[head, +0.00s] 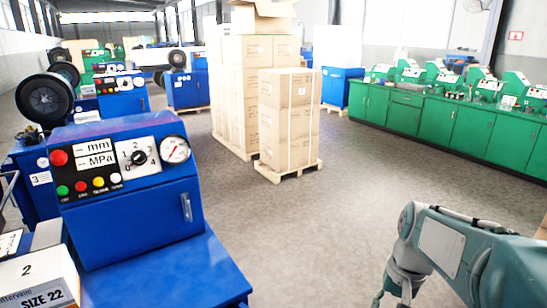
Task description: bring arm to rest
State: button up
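My arm shows at the lower right of the head view, a grey-green shape with a pale panel, bent at an elbow. From the elbow it drops toward the bottom edge, where what looks like my gripper (392,293) is cut off by the frame. Its fingertips are not clear, so I cannot tell whether it is open or shut. I see nothing held. Bare grey floor (310,235) lies around it.
A blue crimping machine (140,215) with a gauge and buttons stands at near left, with a SIZE 22 box (35,285) beside it. Stacked cartons (288,120) on pallets stand mid-floor. Green cabinets (420,115) line the right. The central floor is open.

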jog(key=s+a+r+n+t+h, duration=0.1)
jog(key=s+a+r+n+t, duration=0.3)
jog(key=s, duration=0.6)
jog(key=shift+s+a+r+t+h, duration=0.25)
jog(key=shift+a+r+t+h, duration=0.1)
jog(key=shift+a+t, duration=0.75)
